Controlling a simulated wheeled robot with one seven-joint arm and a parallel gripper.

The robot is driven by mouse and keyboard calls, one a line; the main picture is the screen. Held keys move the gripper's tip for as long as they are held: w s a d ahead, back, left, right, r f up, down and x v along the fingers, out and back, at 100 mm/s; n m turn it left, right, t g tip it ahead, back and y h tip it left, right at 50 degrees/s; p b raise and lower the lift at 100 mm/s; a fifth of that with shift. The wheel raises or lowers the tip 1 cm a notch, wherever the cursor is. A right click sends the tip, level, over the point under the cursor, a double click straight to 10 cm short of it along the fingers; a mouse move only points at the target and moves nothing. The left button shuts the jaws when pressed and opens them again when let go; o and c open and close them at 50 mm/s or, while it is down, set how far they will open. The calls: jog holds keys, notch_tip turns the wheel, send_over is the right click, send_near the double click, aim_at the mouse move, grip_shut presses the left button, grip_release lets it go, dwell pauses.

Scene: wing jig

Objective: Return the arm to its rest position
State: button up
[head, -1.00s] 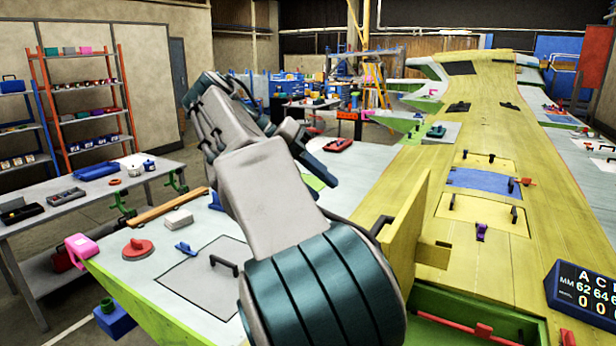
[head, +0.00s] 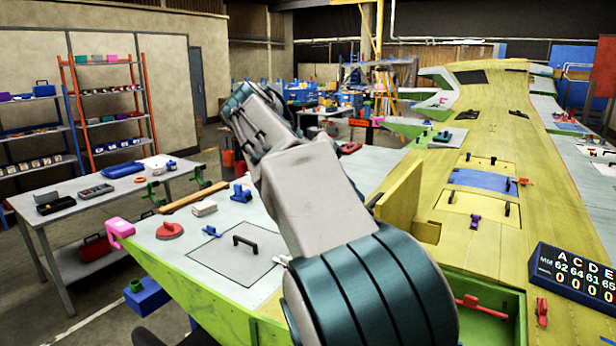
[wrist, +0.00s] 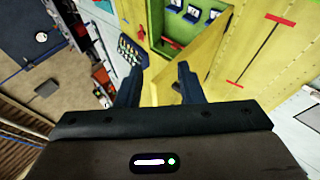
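My arm is raised and folded in front of the wing jig in the head view, and its end is hidden there behind my own links. Past the fingers lie the yellow wing skin (wrist: 235,60) and a green open bay (wrist: 175,30). The yellow wing (head: 505,140) runs away to the back right in the head view. An upright yellow panel (head: 402,200) stands beside the open green bay (head: 480,310), just right of my arm.
A grey-white work surface with a square hatch and black handle (head: 245,242) lies left of my arm. A red round tool (head: 169,231) and a pink clamp (head: 120,229) sit near its edge. A side table (head: 75,205) and shelves stand left. A dark number board (head: 578,280) is at right.

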jog(key=s+d+f+n+y+b, duration=0.3)
jog(key=s+d+f+y, duration=0.15)
jog(key=d+f, duration=0.6)
jog(key=s+f+n+t+y+b, duration=0.1)
jog(key=s+f+t+y+b, duration=0.2)
jog(key=s+f, duration=1.1)
notch_tip(320, 180, down, 4)
jog(key=shift+s+a+f+t+y, duration=0.3)
jog(key=shift+t+y, duration=0.2)
jog(key=shift+y, duration=0.25)
